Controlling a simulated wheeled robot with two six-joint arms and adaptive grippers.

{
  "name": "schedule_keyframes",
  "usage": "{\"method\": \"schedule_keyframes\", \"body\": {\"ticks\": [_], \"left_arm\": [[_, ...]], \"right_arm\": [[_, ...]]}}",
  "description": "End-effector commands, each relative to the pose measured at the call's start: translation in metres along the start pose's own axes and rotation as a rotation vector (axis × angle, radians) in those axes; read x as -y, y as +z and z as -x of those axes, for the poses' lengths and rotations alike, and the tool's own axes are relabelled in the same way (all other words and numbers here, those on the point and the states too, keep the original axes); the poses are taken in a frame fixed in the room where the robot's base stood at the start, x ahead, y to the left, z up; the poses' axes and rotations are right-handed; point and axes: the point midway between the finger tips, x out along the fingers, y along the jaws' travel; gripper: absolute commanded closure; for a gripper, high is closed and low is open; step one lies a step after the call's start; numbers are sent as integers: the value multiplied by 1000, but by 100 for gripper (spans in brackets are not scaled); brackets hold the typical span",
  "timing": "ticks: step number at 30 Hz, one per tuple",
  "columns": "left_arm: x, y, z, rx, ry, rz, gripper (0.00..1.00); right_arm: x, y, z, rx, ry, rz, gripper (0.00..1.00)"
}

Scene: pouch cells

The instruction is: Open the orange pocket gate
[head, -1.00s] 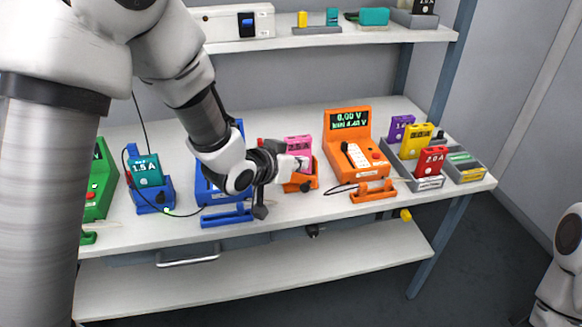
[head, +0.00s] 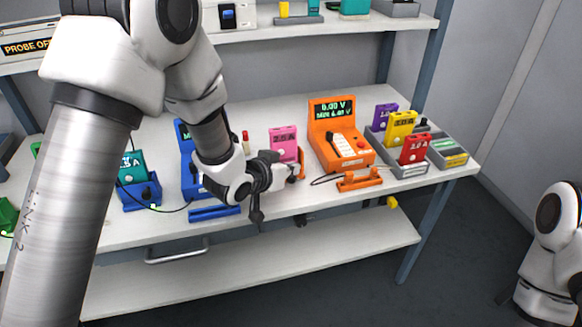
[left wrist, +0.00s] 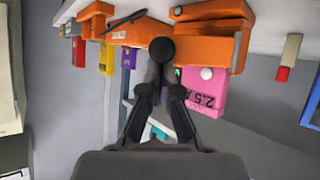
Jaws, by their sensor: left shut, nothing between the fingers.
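The orange pocket (left wrist: 212,50) holds a pink cell (head: 283,140). The cell also shows in the left wrist view (left wrist: 206,92), where the picture is upside down. In the head view my left gripper (head: 288,172) is in front of the pocket and hides most of it. The left gripper is shut and empty. In the left wrist view its fingers close together beside the pocket, at a dark round shape (left wrist: 161,50). I cannot tell whether that shape is the gate's knob or whether they touch. The gate's own position is not clear.
An orange meter (head: 322,135) stands right of the pocket, with an orange holder (head: 358,181) before it. Grey trays (head: 406,168) with several cells are at the right end. A blue pocket (head: 140,197) with a teal cell is at left. The bench front edge is close below.

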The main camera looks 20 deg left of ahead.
Motion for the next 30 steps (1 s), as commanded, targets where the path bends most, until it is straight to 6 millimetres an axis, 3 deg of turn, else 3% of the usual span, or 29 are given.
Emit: {"method": "schedule_keyframes", "body": {"ticks": [20, 30], "left_arm": [[2, 0, 4, 0, 105, -45, 100], [9, 0, 17, -1, 295, -127, 100]], "right_arm": [[0, 0, 12, 0, 0, 0, 100], [0, 0, 41, 0, 0, 0, 100]]}}
